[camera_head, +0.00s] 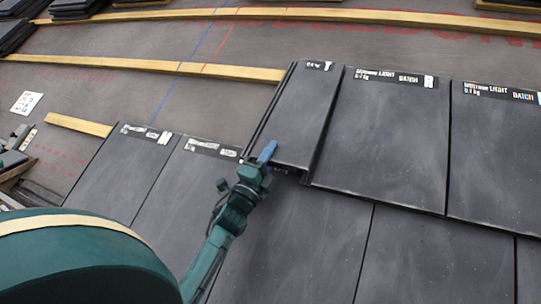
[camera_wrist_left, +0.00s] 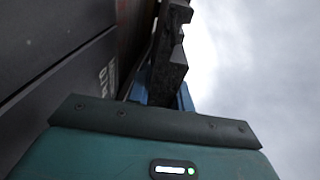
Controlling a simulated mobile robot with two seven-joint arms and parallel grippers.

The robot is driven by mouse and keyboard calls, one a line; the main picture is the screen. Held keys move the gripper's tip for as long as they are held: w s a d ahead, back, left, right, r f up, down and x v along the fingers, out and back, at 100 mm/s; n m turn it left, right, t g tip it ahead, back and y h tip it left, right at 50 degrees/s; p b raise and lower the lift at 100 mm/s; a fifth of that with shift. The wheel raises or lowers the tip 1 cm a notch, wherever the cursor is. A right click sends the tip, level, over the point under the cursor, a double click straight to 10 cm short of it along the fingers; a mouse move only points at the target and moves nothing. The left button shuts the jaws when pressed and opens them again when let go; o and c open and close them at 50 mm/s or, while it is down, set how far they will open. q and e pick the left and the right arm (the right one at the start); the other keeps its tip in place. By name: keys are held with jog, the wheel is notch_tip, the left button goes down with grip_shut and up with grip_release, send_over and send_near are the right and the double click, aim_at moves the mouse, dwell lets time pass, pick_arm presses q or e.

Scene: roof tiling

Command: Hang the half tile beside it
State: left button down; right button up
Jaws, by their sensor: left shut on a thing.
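The half tile (camera_head: 300,112) is a narrow dark grey tile with a label strip at its top. It lies at the left end of the upper course, directly left of a full-width tile (camera_head: 388,130). Its top edge is by the right end of a wooden batten (camera_head: 225,71), and its lower end overlaps the course below. I cannot tell whether it is seated on the batten. My left gripper (camera_head: 266,153) is shut on its lower left part, with blue fingers. In the left wrist view the fingers hold a dark, notched tile edge (camera_wrist_left: 171,62). My right gripper is not in view.
Lower-course tiles (camera_head: 128,172) lie below and left. Bare underlay with a blue and a red line (camera_head: 195,45) is open above left. Another batten (camera_head: 300,14) runs higher up. Tile stacks (camera_head: 14,36) stand at the top left. A white label (camera_head: 27,102) lies at left.

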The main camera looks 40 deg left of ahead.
pick_arm(q)
jog(key=shift+s, duration=0.15)
dwell(0.7)
jog(key=c, duration=1.2)
grip_release()
jog(key=shift+o, duration=0.2)
jog(key=shift+f, duration=0.15)
jog(key=shift+v, duration=3.75)
jog(key=r+p, duration=0.1)
jog(key=s+r+p, duration=0.1)
jog(key=r+p, duration=0.1)
jog(key=s+r+p, duration=0.1)
jog(key=shift+s+d+r+p, duration=0.25)
jog(key=shift+d+r+p, duration=0.05)
jog(key=shift+d, duration=0.1)
